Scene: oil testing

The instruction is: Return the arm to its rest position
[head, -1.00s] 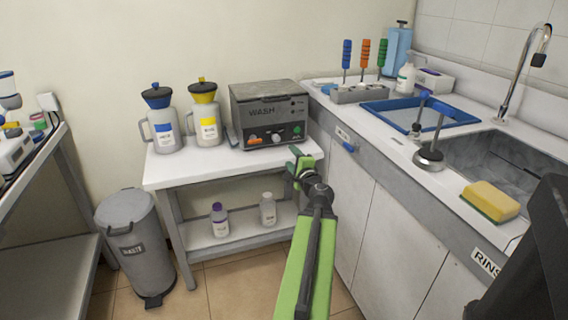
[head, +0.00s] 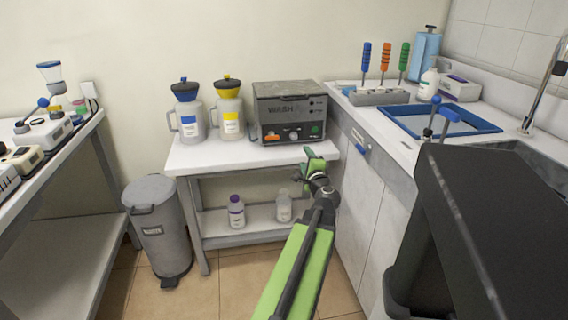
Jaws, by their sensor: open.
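My green arm reaches up from the bottom middle of the head view. My gripper (head: 314,160) is at its far end, in front of the white side table's (head: 268,155) right front edge, below the grey wash unit (head: 290,113). Nothing shows in the gripper, and it looks apart from the table and the unit, though the exact gap cannot be told. The jaws are small and seen from behind.
Two jugs, blue-lidded (head: 188,112) and yellow-lidded (head: 229,110), stand left of the wash unit. Two bottles stand on the lower shelf. A grey bin (head: 157,225) stands on the floor at left. The sink counter (head: 388,147) is close on the right.

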